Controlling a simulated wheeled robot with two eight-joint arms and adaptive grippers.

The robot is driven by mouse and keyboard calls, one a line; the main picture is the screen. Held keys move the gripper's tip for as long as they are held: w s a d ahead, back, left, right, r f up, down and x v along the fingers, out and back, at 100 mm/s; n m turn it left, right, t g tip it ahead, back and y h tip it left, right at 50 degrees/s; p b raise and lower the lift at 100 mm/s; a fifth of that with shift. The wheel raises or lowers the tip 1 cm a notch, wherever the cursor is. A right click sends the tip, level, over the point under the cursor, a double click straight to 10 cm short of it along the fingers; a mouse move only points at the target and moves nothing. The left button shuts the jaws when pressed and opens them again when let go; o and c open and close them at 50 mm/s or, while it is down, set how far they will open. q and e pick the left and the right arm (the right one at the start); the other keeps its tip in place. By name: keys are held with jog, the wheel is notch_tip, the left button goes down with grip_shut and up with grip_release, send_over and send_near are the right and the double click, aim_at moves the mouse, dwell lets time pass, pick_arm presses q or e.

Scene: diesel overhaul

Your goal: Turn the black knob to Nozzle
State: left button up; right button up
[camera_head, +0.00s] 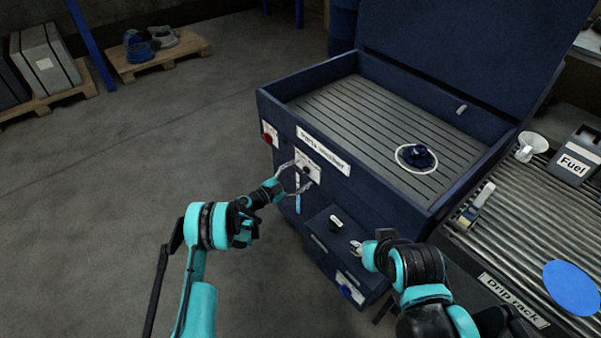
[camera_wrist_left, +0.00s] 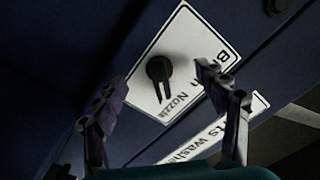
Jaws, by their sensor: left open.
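The black knob (camera_wrist_left: 158,72) sits on a white label plate (camera_wrist_left: 184,48) on the front of the blue parts washer (camera_head: 375,185). The plate reads "Nozzle" near its lower edge in the left wrist view, with a partly hidden word starting with "B" beside it. The knob's elongated grip runs roughly up and down in that view. My left gripper (camera_head: 297,177) is open in front of the plate, its fingers on either side of the knob in the left wrist view, apart from it. My right gripper (camera_head: 357,247) is near the washer's lower front; its fingers are too small to judge.
A red button (camera_head: 267,139) is left of the plate. A dark blue part (camera_head: 417,156) lies in the washer's tray. The drip rack (camera_head: 520,235) stands at right.

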pick_arm(q)
jog(key=v, duration=0.7)
dwell(0.5)
